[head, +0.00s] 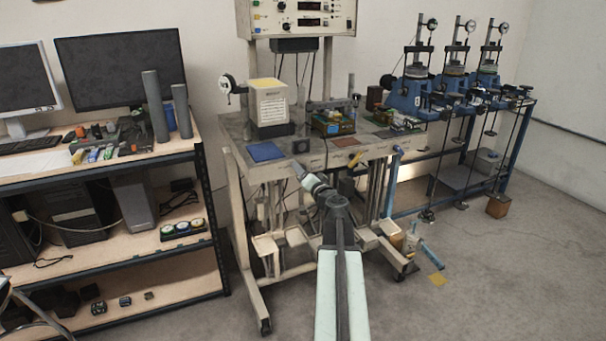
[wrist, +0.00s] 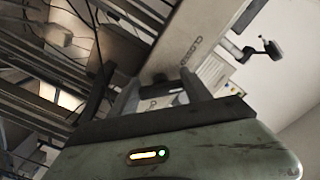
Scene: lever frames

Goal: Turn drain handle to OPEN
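My gripper (head: 299,168) reaches up toward the front edge of the grey test bench (head: 312,157), near the blue pad. A light-blue lever (head: 392,170) hangs farther right. Neither lever is recognisable in the wrist view.
A blue pad (head: 265,152) and a beige vented box (head: 269,104) are on the bench. A shelf unit (head: 205,170) stands left, and blue lever frames (head: 412,94) stand right. A light-blue rod (head: 431,256) leans near the floor. Open floor lies at front right.

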